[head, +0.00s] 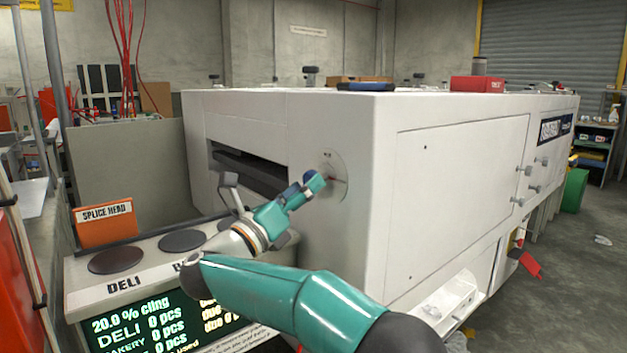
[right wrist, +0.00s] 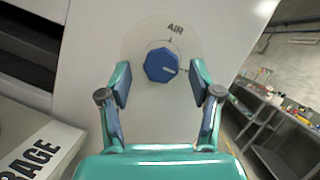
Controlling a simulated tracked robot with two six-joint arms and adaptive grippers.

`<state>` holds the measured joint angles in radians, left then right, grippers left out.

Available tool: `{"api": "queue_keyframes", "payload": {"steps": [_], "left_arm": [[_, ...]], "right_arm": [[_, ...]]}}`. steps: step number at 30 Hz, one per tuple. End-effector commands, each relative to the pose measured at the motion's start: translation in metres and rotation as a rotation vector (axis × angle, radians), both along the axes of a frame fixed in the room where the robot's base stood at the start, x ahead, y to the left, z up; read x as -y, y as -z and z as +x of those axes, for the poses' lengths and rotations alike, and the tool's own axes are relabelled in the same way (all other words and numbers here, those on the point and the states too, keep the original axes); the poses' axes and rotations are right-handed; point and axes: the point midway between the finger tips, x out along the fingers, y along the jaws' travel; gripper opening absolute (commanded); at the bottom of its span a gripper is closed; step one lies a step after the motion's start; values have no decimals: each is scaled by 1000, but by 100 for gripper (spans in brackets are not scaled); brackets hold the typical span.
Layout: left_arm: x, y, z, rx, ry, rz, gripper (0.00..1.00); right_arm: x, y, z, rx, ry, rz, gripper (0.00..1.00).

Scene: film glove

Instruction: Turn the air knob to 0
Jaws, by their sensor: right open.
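The blue air knob (right wrist: 161,65) sits on a round pale dial plate (right wrist: 196,42) under the word AIR in the right wrist view. A light mark on the knob points to the right. My right gripper (right wrist: 160,84) is open, with one finger to the left and one to the right of the knob, and gaps show between them. In the head view the right gripper (head: 314,186) is at the dial plate (head: 341,163) on the machine's end face and partly hides it. I cannot make out the knob there with certainty. My left gripper is not in view.
The large white machine (head: 460,170) fills the middle, with a dark slot (head: 245,170) left of the dial. Open floor (head: 570,300) lies at the right.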

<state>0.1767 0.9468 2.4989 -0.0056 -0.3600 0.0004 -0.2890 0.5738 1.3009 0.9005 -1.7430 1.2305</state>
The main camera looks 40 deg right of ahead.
Motion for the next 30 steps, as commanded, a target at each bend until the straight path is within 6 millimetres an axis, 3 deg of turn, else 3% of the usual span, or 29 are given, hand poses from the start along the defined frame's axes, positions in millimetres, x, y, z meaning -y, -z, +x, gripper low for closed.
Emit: {"api": "queue_keyframes", "payload": {"steps": [6,17,28,30], "left_arm": [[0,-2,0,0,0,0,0],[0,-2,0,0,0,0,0],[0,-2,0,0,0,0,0],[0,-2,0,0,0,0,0]], "right_arm": [[21,-8,6,-1,2,0,64],[25,-10,7,0,0,-1,64],[25,-10,7,-1,-2,0,4],[28,-10,7,-1,0,0,3]]}}
